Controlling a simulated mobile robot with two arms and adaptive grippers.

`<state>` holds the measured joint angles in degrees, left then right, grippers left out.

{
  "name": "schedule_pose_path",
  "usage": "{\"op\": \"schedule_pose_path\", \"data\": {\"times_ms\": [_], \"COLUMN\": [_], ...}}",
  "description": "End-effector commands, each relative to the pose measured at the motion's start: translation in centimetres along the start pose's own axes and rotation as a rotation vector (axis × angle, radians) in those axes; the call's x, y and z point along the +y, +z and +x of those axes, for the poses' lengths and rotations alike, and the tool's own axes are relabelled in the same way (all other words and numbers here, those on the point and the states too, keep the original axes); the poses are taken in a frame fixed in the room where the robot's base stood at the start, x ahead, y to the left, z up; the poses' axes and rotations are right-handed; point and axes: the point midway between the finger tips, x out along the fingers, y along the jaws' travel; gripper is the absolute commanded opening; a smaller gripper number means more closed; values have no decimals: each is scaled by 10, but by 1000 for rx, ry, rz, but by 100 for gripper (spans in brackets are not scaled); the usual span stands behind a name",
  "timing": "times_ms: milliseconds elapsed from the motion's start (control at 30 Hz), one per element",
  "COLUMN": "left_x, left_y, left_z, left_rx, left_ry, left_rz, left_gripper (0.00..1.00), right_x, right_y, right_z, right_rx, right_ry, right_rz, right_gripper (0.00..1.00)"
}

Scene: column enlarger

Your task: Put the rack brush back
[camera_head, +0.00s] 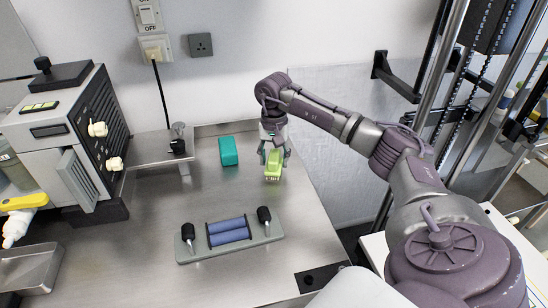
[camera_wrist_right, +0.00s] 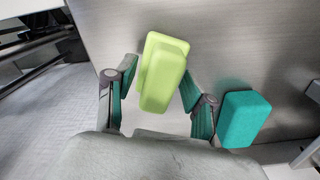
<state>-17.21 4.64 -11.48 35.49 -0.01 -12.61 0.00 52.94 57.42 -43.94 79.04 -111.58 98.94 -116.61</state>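The rack brush, yellow-green and blocky with pale bristles (camera_head: 273,168), is at the back right of the steel bench, upright. My right gripper (camera_head: 274,157) reaches down over it, one finger on each side. In the right wrist view the brush (camera_wrist_right: 163,78) lies between the teal-padded fingers of the right gripper (camera_wrist_right: 160,82). A narrow gap shows at the left finger; the right finger is close against the brush or touching it. I cannot tell whether the bristles touch the bench. My left gripper is not in view.
A teal block (camera_head: 228,151) stands left of the brush; it also shows in the right wrist view (camera_wrist_right: 243,118). A grey tray (camera_head: 202,254) with blue rollers and two black-handled tools is nearer the front. A machine (camera_head: 62,130) stands at left. The bench between is clear.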

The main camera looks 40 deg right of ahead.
Motion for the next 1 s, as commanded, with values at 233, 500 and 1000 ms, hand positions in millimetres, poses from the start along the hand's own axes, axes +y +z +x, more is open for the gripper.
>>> {"op": "schedule_pose_path", "data": {"times_ms": [233, 500, 1000], "left_x": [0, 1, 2], "left_y": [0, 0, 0], "left_z": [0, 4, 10], "left_rx": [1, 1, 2], "left_ry": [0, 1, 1], "left_rz": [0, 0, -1], "left_gripper": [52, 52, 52], "right_x": [0, -1, 0], "right_y": [0, -1, 0], "right_z": [-1, -31, -118], "right_rx": [0, 4, 0], "right_ry": [0, -5, -1], "right_rz": [0, -1, 0], "right_gripper": [55, 55, 55]}}
